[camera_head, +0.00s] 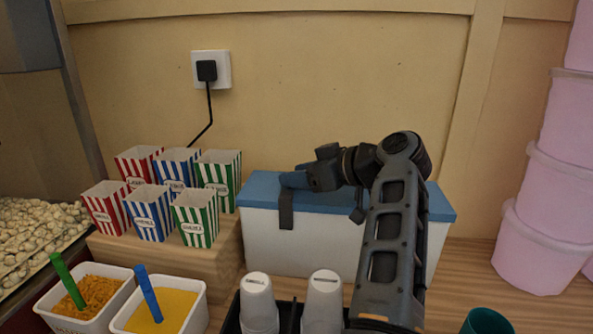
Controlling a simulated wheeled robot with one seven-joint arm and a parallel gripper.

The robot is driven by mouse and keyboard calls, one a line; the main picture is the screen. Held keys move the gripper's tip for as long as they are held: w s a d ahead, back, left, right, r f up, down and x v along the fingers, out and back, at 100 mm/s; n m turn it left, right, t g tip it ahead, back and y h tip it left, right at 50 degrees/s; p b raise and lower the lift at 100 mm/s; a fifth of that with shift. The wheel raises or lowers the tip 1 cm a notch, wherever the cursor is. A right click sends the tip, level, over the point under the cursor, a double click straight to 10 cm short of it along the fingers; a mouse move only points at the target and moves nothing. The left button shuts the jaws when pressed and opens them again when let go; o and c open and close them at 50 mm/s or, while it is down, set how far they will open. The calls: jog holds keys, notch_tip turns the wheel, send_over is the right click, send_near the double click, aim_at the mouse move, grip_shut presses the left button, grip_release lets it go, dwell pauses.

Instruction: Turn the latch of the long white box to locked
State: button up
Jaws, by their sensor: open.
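The long white box (262,240) with a blue lid (262,190) stands against the back wall, its lid down. A dark grey strap-like piece (286,210) hangs over the upper front of the box, left of its middle. It looks like a latch, but I cannot tell whether it is locked. A smaller dark piece (357,214) shows further right, close beside my arm. My gripper (290,181) is open and points left, above the lid and near the top of the strap-like piece. I cannot tell whether it touches it. My arm hides the right part of the box front.
Striped popcorn boxes (153,213) stand on a wooden step (226,250) at left. White cups (323,296) in a black holder stand in front of the box. Two tubs of toppings (166,308) are front left. Pink tubs (545,245) are stacked at right.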

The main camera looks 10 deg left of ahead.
jog(key=shift+w+a+f, duration=0.2)
jog(key=shift+a, duration=0.2)
jog(key=shift+c, duration=0.2)
jog(key=c, duration=0.7)
